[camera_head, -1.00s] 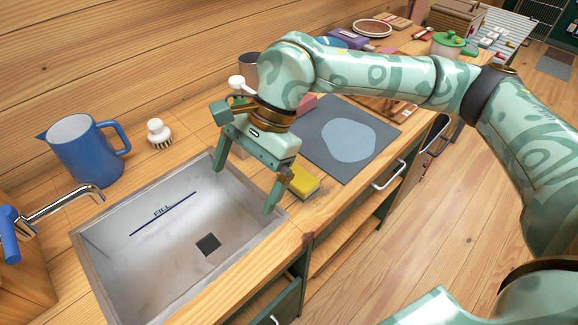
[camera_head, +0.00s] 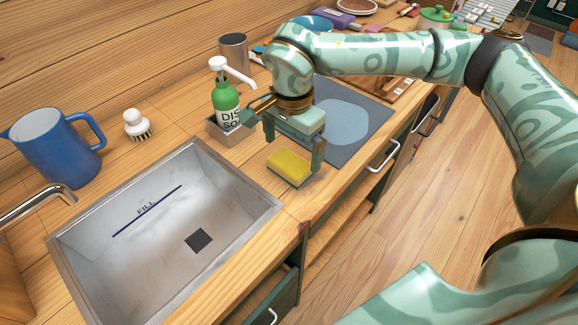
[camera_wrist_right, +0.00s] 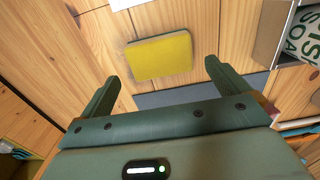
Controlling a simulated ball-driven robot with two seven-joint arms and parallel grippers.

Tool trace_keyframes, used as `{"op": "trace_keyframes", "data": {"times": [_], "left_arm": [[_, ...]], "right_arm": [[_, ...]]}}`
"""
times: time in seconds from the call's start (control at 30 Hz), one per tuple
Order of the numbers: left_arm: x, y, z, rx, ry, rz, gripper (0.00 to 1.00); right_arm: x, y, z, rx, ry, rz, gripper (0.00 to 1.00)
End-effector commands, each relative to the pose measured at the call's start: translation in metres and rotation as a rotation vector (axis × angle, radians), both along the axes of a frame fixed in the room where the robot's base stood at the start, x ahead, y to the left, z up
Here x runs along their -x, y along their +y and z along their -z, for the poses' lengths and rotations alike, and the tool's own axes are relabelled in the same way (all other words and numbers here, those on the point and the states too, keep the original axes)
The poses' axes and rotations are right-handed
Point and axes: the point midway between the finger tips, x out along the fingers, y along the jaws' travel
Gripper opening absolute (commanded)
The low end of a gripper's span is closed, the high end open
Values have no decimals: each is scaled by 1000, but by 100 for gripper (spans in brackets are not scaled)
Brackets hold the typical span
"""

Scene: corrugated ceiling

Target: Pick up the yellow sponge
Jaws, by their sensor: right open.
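The yellow sponge (camera_head: 290,166) lies flat on the wooden counter just right of the sink, with a darker green layer under its yellow top. My right gripper (camera_head: 293,156) is open and empty, with its fingers pointing down above and around the sponge's far side. In the right wrist view the sponge (camera_wrist_right: 160,56) lies ahead of the open fingers (camera_wrist_right: 158,82), centred between them and apart from both. My left gripper is not in view.
A sink (camera_head: 165,235) lies left of the sponge. A green soap bottle (camera_head: 226,104) in a grey holder stands close behind the gripper. A grey mat (camera_head: 353,132) lies to the right. A blue pitcher (camera_head: 55,148) and white brush (camera_head: 137,126) stand behind the sink.

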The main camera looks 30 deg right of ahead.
Motion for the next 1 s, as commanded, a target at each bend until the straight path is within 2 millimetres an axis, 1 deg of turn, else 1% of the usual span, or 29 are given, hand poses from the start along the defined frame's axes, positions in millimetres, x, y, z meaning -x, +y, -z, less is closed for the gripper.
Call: {"op": "trace_keyframes", "data": {"times": [0.2,0.3,0.5,0.53,0.57,0.6,0.67,0.7,1.0], "left_arm": [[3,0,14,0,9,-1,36],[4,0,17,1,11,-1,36],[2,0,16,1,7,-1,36],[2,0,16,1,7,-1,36],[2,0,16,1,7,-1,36],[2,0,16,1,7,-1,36],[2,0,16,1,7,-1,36],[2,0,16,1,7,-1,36],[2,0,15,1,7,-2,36]], "right_arm": [[0,5,37,-1,8,-2,100],[0,5,49,0,5,-1,100],[0,5,48,0,1,-1,100],[0,5,48,-1,1,-1,97],[0,5,48,-1,1,-1,89],[0,5,48,-1,1,-1,78],[0,5,48,-1,1,-1,61],[0,5,48,-1,1,-1,60],[0,5,46,-1,1,-1,60]]}}
